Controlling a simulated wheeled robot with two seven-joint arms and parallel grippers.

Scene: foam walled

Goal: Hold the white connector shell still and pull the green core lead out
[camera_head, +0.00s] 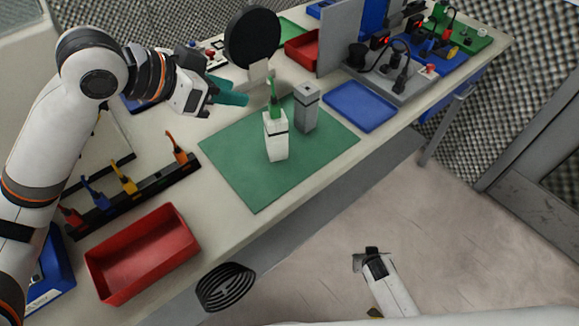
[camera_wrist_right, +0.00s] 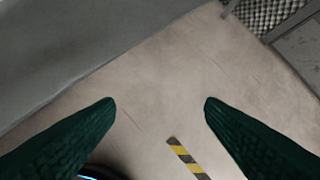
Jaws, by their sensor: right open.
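The white connector shell (camera_head: 276,145) stands upright on a green mat (camera_head: 235,160) in the head view. The green core lead (camera_head: 273,92) rises from its top. My left gripper (camera_head: 236,95), with teal fingers, is to the upper left of the shell and apart from it. Its finger gap is not clear from this angle. My right gripper is open and empty in the right wrist view (camera_wrist_right: 160,104), with its two dark green fingers wide apart over the floor. Neither gripper touches the shell or the lead.
A grey block (camera_head: 306,108) stands just right of the shell. A black round disc (camera_head: 253,38) on a stand is behind it. A blue tray (camera_head: 360,106) lies to the right. A red bin (camera_head: 142,253) and a rack of coloured leads (camera_head: 135,195) are to the left.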

